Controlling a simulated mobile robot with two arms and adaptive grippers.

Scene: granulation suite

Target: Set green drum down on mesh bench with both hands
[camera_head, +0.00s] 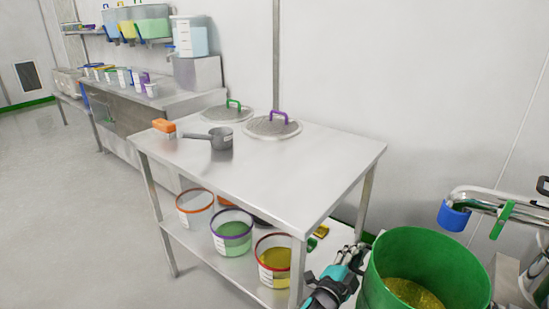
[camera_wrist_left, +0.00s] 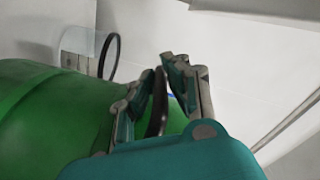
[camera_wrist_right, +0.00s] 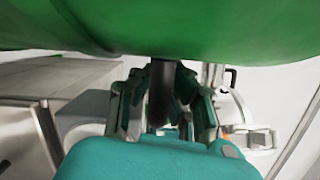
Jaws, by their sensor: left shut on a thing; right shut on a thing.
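The green drum (camera_head: 428,262) is at the lower right of the head view, with its open top showing yellow-brown granules inside. My left gripper (camera_head: 354,256) is at the drum's left side. In the left wrist view, my left gripper (camera_wrist_left: 170,85) is shut on a dark handle (camera_wrist_left: 157,105) beside the green drum wall (camera_wrist_left: 50,120). In the right wrist view, my right gripper (camera_wrist_right: 163,90) is shut on a dark handle under the green drum (camera_wrist_right: 190,25). A steel bench (camera_head: 290,185) with round mesh lids on its top stands left of the drum.
Mesh lids with a green handle (camera_head: 227,113) and a purple handle (camera_head: 273,127), a grey scoop (camera_head: 221,139) and an orange block (camera_head: 164,126) sit at the bench's back and left. Its front right is clear. Pipework with a blue end (camera_head: 453,217) is close to the drum.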

